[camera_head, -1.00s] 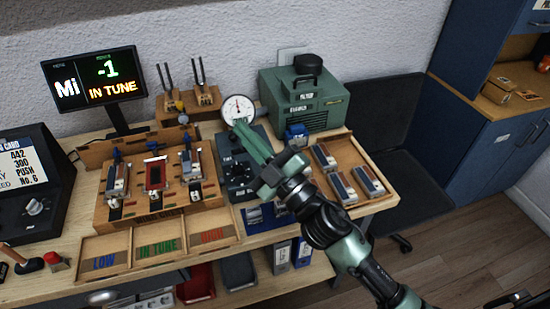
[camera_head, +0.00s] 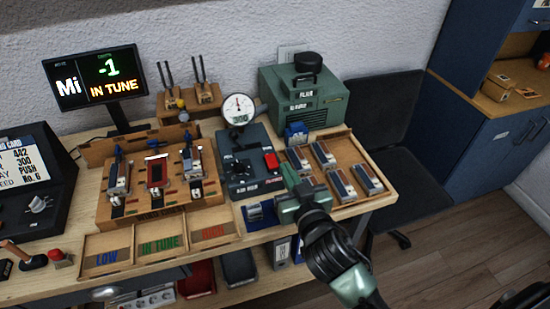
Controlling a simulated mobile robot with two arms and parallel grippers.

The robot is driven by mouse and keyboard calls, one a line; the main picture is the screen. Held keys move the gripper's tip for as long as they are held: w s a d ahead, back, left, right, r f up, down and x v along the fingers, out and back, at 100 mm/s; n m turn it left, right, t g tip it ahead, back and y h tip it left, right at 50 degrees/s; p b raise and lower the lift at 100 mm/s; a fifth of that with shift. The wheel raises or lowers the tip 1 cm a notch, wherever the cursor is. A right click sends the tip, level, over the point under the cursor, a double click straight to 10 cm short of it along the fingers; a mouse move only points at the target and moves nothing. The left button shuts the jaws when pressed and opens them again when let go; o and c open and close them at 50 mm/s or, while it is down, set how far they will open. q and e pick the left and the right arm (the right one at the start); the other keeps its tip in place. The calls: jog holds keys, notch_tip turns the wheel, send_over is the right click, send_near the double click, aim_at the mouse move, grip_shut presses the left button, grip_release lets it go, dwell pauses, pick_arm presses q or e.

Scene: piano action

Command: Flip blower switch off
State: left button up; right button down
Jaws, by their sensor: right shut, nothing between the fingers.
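A dark control box (camera_head: 240,160) stands on the bench with a round dial gauge (camera_head: 238,107) above its back. My right gripper (camera_head: 287,172) is shut and empty. Its fingertips are just right of and in front of the red switch, with a small gap seen in the picture. My left gripper is not in view.
A green blower unit (camera_head: 305,98) stands behind the box. A wooden tray (camera_head: 348,150) with several reed blocks lies to the right. A wooden fixture (camera_head: 150,215) holds three reed assemblies, left of the box. A display (camera_head: 98,78) reads "IN TUNE".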

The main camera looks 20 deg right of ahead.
jog(key=p, duration=0.2)
send_over(275, 164)
jog(key=s, duration=0.1)
jog(key=shift+s+f, duration=0.1)
jog(key=shift+f, duration=0.3)
jog(key=f, duration=0.1)
jog(key=w+f, duration=0.1)
jog(key=f, duration=0.1)
jog(key=shift+f, duration=0.65)
